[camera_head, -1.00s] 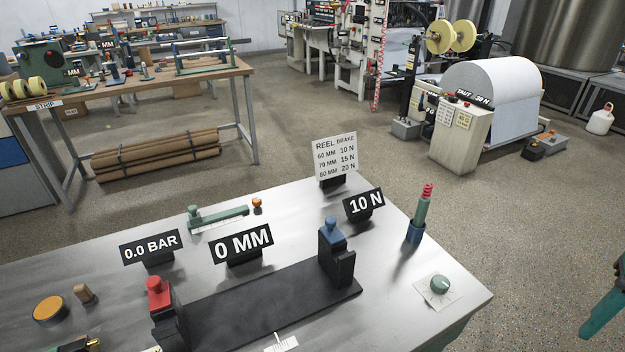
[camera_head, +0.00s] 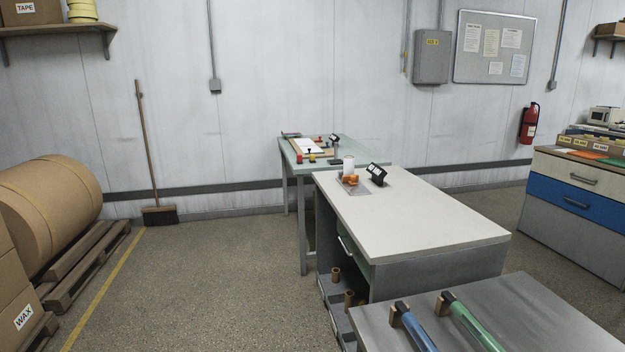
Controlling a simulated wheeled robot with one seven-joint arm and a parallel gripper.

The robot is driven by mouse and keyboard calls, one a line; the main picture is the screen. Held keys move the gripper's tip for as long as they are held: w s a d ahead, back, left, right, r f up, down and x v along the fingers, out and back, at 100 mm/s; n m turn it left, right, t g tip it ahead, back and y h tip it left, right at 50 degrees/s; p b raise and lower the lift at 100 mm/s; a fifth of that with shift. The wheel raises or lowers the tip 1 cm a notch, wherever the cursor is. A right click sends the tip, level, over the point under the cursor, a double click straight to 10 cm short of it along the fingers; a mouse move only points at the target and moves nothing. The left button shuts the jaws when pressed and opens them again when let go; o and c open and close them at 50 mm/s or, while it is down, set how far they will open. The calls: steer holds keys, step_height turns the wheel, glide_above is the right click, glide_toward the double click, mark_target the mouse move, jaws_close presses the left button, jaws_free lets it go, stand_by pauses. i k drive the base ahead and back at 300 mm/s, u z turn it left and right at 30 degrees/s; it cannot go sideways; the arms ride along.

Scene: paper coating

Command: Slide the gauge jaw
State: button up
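No gauge jaw can be made out in the head view now. A far table (camera_head: 372,152) at the back wall holds small red, yellow and black items, too small to tell apart. A nearer white-topped table (camera_head: 420,225) carries a small orange item (camera_head: 349,180) beside a white cylinder (camera_head: 348,164) and a black angled display (camera_head: 376,174). My gripper is not in view.
A grey bench top (camera_head: 520,322) at the lower right holds a blue tube (camera_head: 415,328) and a green tube (camera_head: 470,325). A drawer cabinet (camera_head: 575,215) stands at right. Pallets with a large brown roll (camera_head: 50,208) and a broom (camera_head: 147,150) are at left. Floor is clear left of centre.

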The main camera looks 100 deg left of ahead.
mark_target(352, 179)
steer(key=u, duration=3)
steer(key=i, duration=0.55)
steer(key=u, duration=0.9)
steer(key=i, duration=2.35)
steer(key=z, duration=0.55)
steer(key=i, duration=1.1)
steer(key=z, duration=0.6)
